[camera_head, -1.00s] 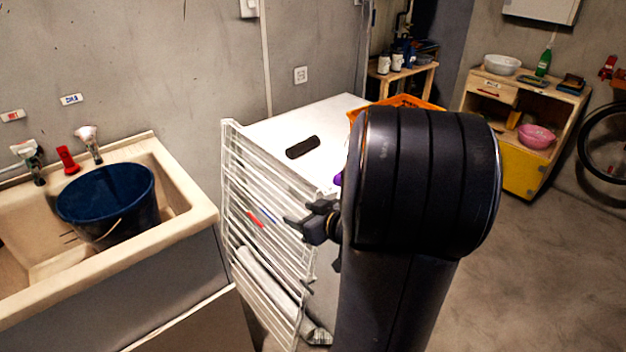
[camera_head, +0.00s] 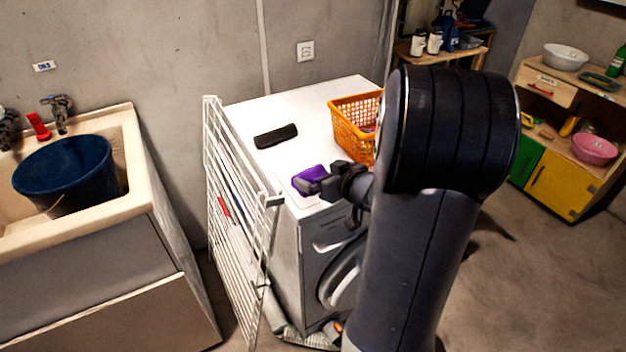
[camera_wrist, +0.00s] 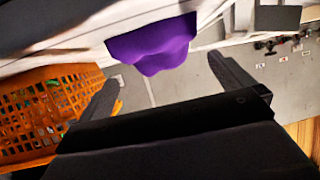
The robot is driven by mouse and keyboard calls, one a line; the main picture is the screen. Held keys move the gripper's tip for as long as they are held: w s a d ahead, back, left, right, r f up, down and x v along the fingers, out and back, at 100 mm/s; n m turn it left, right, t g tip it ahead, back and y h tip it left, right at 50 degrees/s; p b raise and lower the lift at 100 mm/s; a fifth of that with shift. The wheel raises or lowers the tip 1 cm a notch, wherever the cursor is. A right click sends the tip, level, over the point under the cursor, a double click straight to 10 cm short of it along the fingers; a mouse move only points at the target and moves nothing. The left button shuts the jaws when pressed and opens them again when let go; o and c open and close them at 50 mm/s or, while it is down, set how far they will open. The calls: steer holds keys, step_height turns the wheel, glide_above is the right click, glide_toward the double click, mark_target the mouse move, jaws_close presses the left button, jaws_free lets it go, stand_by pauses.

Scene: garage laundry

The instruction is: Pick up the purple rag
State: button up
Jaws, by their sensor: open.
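The purple rag (camera_head: 308,179) lies near the front edge of the white machine's top (camera_head: 335,95). In the wrist view the rag (camera_wrist: 155,45) is a rumpled purple piece hanging at the upper middle, beyond my fingertips. My gripper (camera_head: 318,192) is in front of the machine's front edge, close to the rag in the head view. In the wrist view my gripper (camera_wrist: 165,85) has its two fingers wide apart with nothing between them. My arm hides part of the machine and the basket.
An orange basket (camera_head: 350,125) stands on the machine, right of the rag; it also shows in the wrist view (camera_wrist: 40,110). A dark object (camera_head: 276,136) lies behind the rag. A white drying rack (camera_head: 235,225) leans at the machine's left. A sink with a blue bucket (camera_head: 65,175) is further left.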

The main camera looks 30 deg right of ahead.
mark_target(315, 172)
steer(key=b+x, duration=0.1)
steer(key=x, duration=0.3)
steer(key=shift+w+a+f, duration=0.2)
steer(key=shift+w+f, duration=0.05)
steer(key=shift+f, duration=0.05)
